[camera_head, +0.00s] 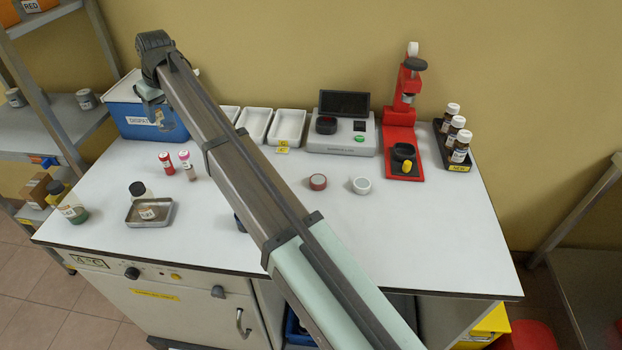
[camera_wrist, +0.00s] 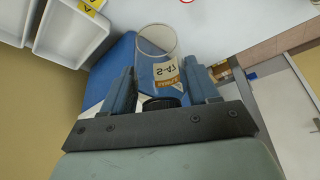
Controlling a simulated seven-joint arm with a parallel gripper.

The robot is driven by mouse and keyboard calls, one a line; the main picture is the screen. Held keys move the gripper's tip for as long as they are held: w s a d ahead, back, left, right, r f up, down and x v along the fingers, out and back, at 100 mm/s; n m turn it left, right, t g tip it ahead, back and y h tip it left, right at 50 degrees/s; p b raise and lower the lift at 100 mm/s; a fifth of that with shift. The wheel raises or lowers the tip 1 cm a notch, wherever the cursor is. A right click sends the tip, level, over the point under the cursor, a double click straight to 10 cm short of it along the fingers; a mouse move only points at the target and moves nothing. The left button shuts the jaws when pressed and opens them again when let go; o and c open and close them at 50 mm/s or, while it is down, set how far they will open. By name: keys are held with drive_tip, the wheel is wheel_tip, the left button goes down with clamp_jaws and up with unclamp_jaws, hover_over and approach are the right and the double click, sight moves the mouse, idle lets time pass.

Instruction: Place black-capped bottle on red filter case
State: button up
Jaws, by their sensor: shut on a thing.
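My gripper (camera_wrist: 164,86) is shut on a clear bottle (camera_wrist: 157,42) with a black cap (camera_wrist: 160,103) and a printed label. The cap lies between the fingers. A small round red-rimmed case (camera_head: 318,182), which looks like the red filter case, lies mid-table, well to the right of my gripper. A sliver of red shows at the wrist view's top edge.
The blue box (camera_head: 125,120) and white trays (camera_head: 254,126) line the back. A round white case (camera_head: 361,185) sits right of the red one. Behind stand a grey device (camera_head: 342,140) and red press (camera_head: 398,140). A metal tray (camera_head: 160,222) and other bottles stand left.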

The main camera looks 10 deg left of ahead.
drive_tip(key=w+d+r+m, duration=0.1)
drive_tip(key=w+d, duration=0.2)
drive_tip(key=d, duration=0.6)
drive_tip(key=w+d+r+m+t+h, duration=0.1)
drive_tip(key=w+d, duration=0.1)
drive_tip(key=d, duration=0.8)
drive_tip(key=w+d+r+m, duration=0.2)
drive_tip(key=w+d, duration=0.1)
drive_tip(key=d, duration=0.6)
drive_tip(key=m, duration=0.2)
hover_over(318, 179)
drive_tip(key=shift+t+h, duration=0.3)
drive_tip(key=shift+h, duration=0.1)
drive_tip(key=shift+f, duration=6.95)
drive_tip(key=shift+f, duration=0.15)
drive_tip(key=o, duration=1.1)
